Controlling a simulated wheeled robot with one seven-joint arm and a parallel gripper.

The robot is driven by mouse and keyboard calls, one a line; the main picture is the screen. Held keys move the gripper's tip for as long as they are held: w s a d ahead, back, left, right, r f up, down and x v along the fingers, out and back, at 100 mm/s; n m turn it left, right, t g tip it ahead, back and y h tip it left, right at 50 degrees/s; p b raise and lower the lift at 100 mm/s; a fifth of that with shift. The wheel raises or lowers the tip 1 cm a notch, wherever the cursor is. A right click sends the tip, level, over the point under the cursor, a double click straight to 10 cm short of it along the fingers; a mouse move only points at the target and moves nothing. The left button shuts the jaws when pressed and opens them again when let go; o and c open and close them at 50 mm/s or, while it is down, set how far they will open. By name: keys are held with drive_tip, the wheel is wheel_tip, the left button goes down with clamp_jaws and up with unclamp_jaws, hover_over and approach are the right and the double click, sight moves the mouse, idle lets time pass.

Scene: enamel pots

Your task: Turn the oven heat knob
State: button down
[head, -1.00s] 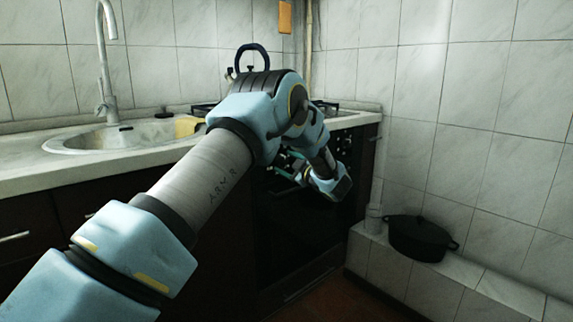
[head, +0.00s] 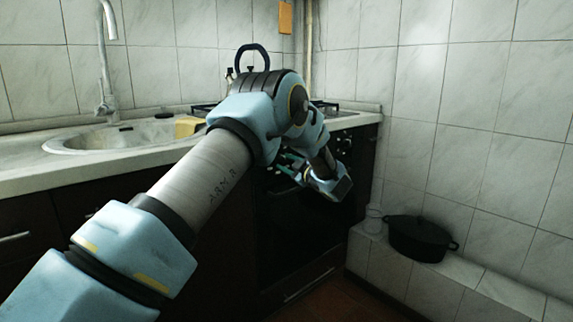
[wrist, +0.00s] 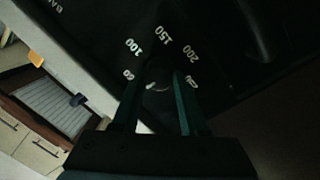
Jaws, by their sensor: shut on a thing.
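The oven heat knob (wrist: 158,86) shows in the wrist view as a dark round knob with a pale edge, on a black panel with white numbers such as 100, 150 and 200 around it. My gripper (wrist: 158,78) has its two dark green fingers on either side of the knob and is shut on it. Where the knob points is too dark to tell. In the head view my gripper (head: 290,164) is at the upper front of the dark oven (head: 295,235), and my arm hides the knob.
A sink (head: 85,145) with a tap is set in the counter on the left. A black lidded pot (head: 420,238) stands on a tiled ledge at the right, below the tiled wall. A stove top (head: 325,107) lies behind my arm. The floor before the oven looks clear.

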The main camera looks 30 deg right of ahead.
drive_tip(key=shift+p, duration=0.3)
drive_tip(key=m+p, duration=0.2)
drive_tip(key=shift+r+m+p, duration=0.25)
drive_tip(key=shift+m+p, duration=0.05)
drive_tip(key=shift+p, duration=0.1)
drive_tip(key=shift+f+m+g+p, duration=0.15)
drive_tip(key=shift+m+g+p, duration=0.15)
drive_tip(key=shift+m+p, duration=1.25)
drive_tip(key=shift+c, duration=2.2)
unclamp_jaws()
drive_tip(key=s+d, duration=0.2)
drive_tip(key=s, duration=0.8)
drive_tip(key=shift+s+r, duration=0.25)
drive_tip(key=shift+s, duration=0.1)
